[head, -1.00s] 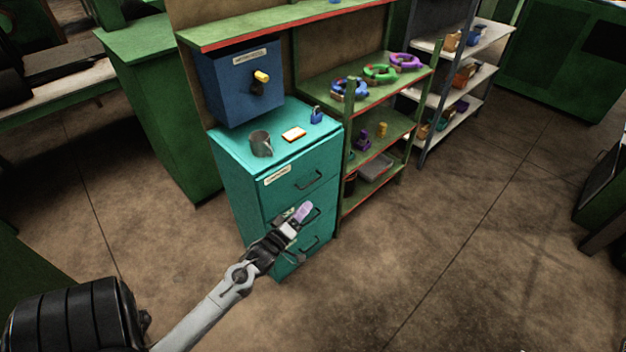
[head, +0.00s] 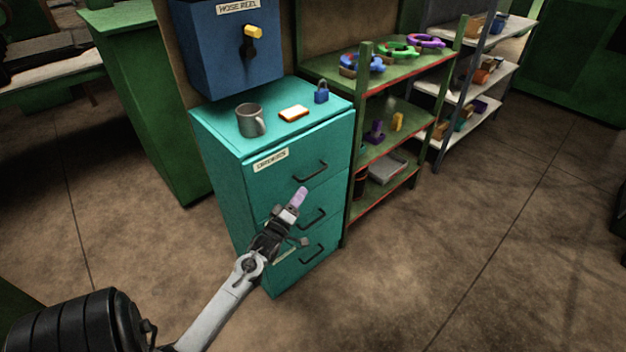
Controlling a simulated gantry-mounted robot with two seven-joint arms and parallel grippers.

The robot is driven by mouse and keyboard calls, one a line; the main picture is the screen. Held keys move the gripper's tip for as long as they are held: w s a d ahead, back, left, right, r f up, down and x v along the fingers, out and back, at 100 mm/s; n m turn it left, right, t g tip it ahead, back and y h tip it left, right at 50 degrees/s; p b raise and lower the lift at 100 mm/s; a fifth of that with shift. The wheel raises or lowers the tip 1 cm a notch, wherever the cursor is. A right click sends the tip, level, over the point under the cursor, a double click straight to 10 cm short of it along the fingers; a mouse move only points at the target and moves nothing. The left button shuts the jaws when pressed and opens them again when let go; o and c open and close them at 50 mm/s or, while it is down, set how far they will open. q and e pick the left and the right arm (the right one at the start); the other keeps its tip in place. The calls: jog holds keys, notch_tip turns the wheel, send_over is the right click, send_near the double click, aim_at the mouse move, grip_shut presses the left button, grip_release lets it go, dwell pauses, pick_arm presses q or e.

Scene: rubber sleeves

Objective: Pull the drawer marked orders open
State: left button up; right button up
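A teal cabinet (head: 225,165) with three drawers stands in the middle of the head view. The top drawer (head: 325,150) has a pale label (head: 271,160) that I cannot read clearly. The middle drawer (head: 335,192) and the bottom drawer (head: 325,262) have dark bar handles. A lower label (head: 285,256) is partly covered and unreadable, and any middle label is hidden by my gripper. All drawers look closed. My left gripper (head: 299,198), with a pinkish-purple tip, is in front of the middle drawer, near its handle (head: 313,217). Contact and finger opening are unclear. My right gripper is out of view.
A grey mug (head: 250,121), a small orange-edged block (head: 293,113) and a blue padlock (head: 321,92) stand on the cabinet. A blue hose reel box (head: 225,55) hangs above. A green shelf (head: 400,85) stands to the right. The floor in front is clear.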

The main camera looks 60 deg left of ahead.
aim_at(313, 174)
pick_arm(q)
jog(key=b+x, duration=0.3)
jog(key=x, duration=0.6)
jog(key=shift+w+a, duration=0.1)
jog(key=shift+w, duration=0.15)
grip_shut()
